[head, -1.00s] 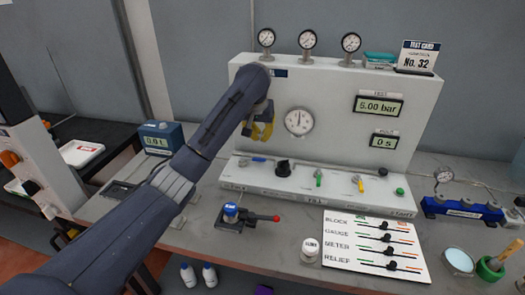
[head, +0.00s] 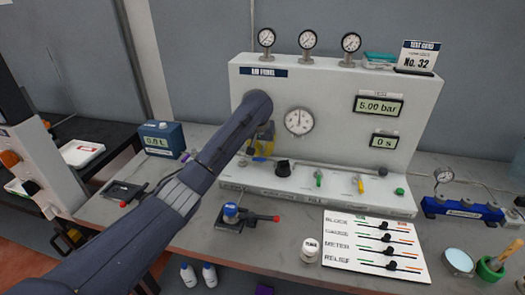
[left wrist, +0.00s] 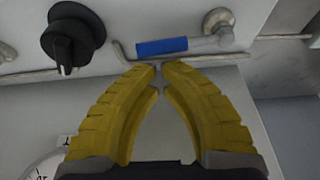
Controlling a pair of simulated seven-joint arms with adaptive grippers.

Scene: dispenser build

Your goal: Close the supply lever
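The supply lever, a blue-sleeved handle (left wrist: 163,46) on a metal valve, lies across the upper middle of the left wrist view. In the head view, my left gripper (head: 262,150) is at the left end of the panel's lower ledge and largely covers the lever. Its yellow fingers (left wrist: 160,70) converge with their tips together, just short of the blue handle in the picture. Nothing shows between them. I cannot tell whether the tips touch the handle. My right gripper is not in view.
A black knob (left wrist: 72,38) sits beside the lever. The white panel (head: 340,95) carries a round gauge (head: 299,121) and a display reading 5.00 bar (head: 379,105). A red-tipped lever device (head: 243,217) and a slider board (head: 375,245) lie in front.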

